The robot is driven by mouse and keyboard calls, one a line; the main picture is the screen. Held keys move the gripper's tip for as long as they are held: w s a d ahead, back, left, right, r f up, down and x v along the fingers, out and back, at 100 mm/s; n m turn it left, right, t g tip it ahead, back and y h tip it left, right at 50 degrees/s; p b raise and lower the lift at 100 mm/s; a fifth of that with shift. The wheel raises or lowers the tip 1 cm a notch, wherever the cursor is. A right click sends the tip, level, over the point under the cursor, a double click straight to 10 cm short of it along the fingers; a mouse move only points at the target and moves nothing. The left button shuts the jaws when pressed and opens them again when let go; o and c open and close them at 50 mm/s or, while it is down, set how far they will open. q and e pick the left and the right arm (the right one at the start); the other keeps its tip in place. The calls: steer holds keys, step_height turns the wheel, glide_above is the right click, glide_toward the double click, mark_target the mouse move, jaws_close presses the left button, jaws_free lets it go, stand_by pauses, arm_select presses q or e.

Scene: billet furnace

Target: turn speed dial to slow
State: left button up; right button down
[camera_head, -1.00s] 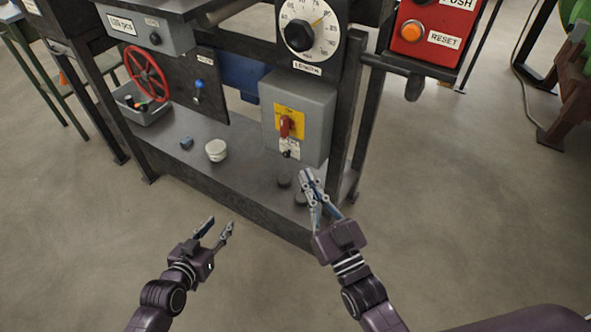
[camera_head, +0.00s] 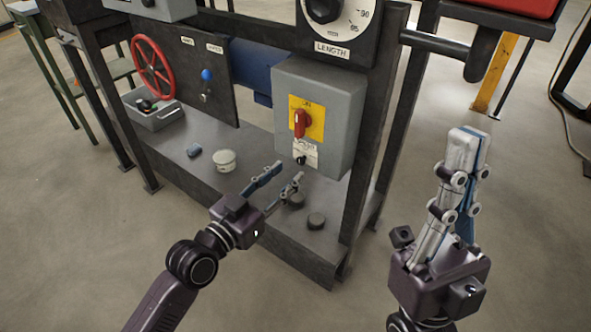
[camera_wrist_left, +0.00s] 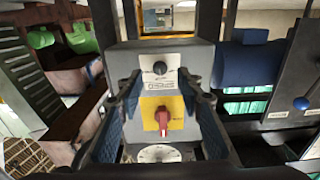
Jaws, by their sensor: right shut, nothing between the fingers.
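The small black knob (camera_head: 301,160) on the front of the grey box (camera_head: 350,85) sits below a red rotary switch (camera_head: 300,122) on a yellow plate. I take it for the speed dial; its setting is too small to read. It also shows in the left wrist view (camera_wrist_left: 160,67), upside down, with a white label beside it. My left gripper (camera_head: 284,175) is open and empty, just in front of and below the knob, apart from it. Its fingers frame the box in the left wrist view (camera_wrist_left: 162,92). My right gripper (camera_head: 467,140) is shut and empty, off to the right.
A large LENGTH dial (camera_head: 326,10) is above the box. A red handwheel (camera_head: 152,66) and grey bin (camera_head: 155,117) are at left.

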mark_target(299, 163)
arm_select(q)
steer(key=shift+b+x, duration=0.4)
steer(key=shift+x, duration=1.65)
steer(key=shift+c, duration=0.4)
jaws_close()
